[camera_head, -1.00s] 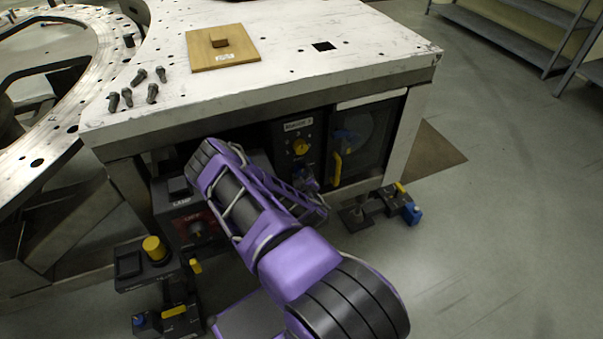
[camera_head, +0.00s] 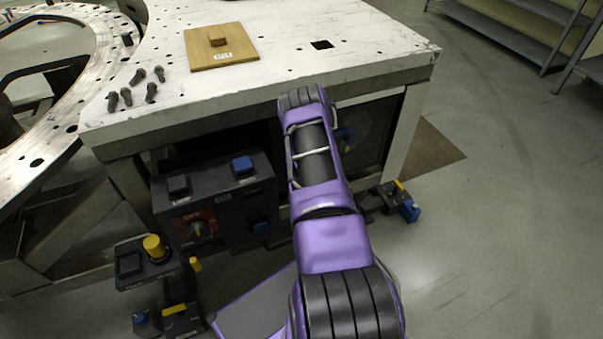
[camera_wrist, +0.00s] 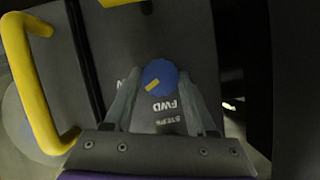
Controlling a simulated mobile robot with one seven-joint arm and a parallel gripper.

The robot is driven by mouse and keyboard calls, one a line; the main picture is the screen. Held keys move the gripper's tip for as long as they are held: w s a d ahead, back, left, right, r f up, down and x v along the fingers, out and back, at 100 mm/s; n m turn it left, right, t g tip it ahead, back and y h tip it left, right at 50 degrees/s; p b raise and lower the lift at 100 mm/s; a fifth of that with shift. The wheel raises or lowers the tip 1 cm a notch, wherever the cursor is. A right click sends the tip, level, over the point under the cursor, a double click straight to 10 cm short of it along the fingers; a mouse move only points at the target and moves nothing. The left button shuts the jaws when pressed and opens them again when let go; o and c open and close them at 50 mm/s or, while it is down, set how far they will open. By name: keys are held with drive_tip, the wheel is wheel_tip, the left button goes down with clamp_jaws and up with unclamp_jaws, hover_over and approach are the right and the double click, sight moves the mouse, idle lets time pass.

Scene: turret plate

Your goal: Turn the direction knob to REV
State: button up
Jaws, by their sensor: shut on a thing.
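In the wrist view a round blue knob (camera_wrist: 159,74) with a short yellow mark sits on a dark panel. The mark lies on the knob's lower left part. My gripper (camera_wrist: 160,79) is shut on the blue knob, with one grey finger on each side. No REV label can be read. In the head view my purple arm hides both the knob and my gripper.
A yellow handle (camera_wrist: 41,85) stands left of the knob in the wrist view. In the head view a control box (camera_head: 212,190) stands left of my arm. A wooden board (camera_head: 235,58) and several bolts lie on the white table (camera_head: 290,85).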

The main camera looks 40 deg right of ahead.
drive_tip(key=shift+d+m+t+y+b, duration=0.25)
drive_tip(key=shift+m+y+b, duration=0.25)
drive_tip(key=shift+m, duration=0.5)
drive_tip(key=shift+m+t+y, duration=0.35)
drive_tip(key=shift+m+y, duration=0.45)
drive_tip(key=shift+m, duration=0.2)
drive_tip(key=shift+a+f, duration=0.1)
drive_tip(key=o, duration=1.4)
drive_tip(key=shift+s, duration=0.15)
drive_tip(key=p+v, duration=0.1)
drive_tip(key=v, duration=1.6)
drive_tip(key=shift+s+p, duration=0.15)
drive_tip(key=shift+p, duration=0.2)
